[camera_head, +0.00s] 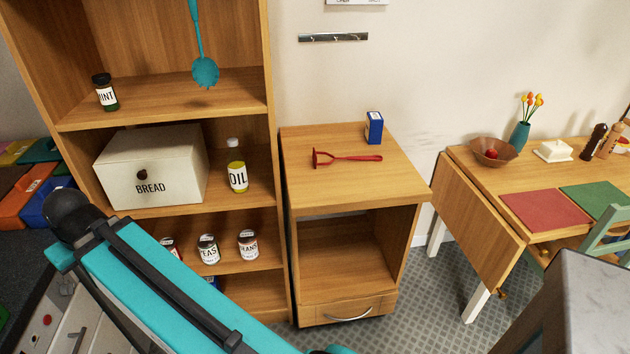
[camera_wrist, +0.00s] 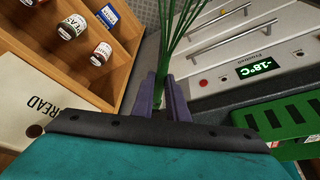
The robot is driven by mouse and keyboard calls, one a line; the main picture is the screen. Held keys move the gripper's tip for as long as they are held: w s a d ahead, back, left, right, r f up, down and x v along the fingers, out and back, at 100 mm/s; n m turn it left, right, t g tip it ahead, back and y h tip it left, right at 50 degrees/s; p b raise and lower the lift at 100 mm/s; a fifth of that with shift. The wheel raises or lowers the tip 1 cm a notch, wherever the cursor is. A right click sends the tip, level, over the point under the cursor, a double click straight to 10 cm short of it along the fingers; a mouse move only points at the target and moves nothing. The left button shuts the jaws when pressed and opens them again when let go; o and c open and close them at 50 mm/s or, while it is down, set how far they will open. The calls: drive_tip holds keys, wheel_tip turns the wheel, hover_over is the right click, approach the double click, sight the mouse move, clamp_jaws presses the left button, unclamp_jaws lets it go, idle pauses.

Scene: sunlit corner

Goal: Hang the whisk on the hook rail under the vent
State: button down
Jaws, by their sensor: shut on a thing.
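In the wrist view my gripper (camera_wrist: 172,82) is shut on the green whisk (camera_wrist: 186,28). Its thin wires fan out beyond the fingers towards the top edge, where they are cut off. The part between the fingers is mostly hidden. In the head view the gripper and whisk are not visible; only my teal arm shows at lower left. A narrow metal strip (camera_head: 333,37) is fixed to the wall right of the shelf unit; I cannot tell whether it has hooks. No vent can be made out.
A small cabinet (camera_head: 390,180) bears a red utensil (camera_head: 345,158) and blue box (camera_head: 374,127). A freezer front (camera_wrist: 255,62) and green crate (camera_wrist: 290,125) appear in the wrist view.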

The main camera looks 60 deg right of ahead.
drive_tip(key=s+d+r+m+g+h, duration=0.1)
drive_tip(key=s+d+m, duration=0.3)
drive_tip(key=d, duration=0.7)
drive_tip(key=s+d+m+g+h, duration=0.15)
drive_tip(key=s+d+m, duration=0.35)
drive_tip(key=d, duration=0.7)
drive_tip(key=s+d+r+m+h, duration=0.15)
drive_tip(key=s+d+m, duration=0.25)
drive_tip(key=d, duration=0.7)
drive_tip(key=s+d+m+g, duration=0.1)
drive_tip(key=s+d+m, duration=0.4)
drive_tip(key=s, duration=0.5)
drive_tip(key=s+d+r+m+g, duration=0.1)
drive_tip(key=s+d+m+g, duration=0.1)
drive_tip(key=s+d+m, duration=0.2)
drive_tip(key=s+d+m+g+y, duration=0.1)
drive_tip(key=s+d+m, duration=0.4)
drive_tip(key=s, duration=1.2)
drive_tip(key=d+g, duration=0.1)
drive_tip(key=d, duration=0.3)
drive_tip(key=shift+d+r+m, duration=0.3)
drive_tip(key=shift+r, duration=0.1)
drive_tip(key=shift+d, duration=0.1)
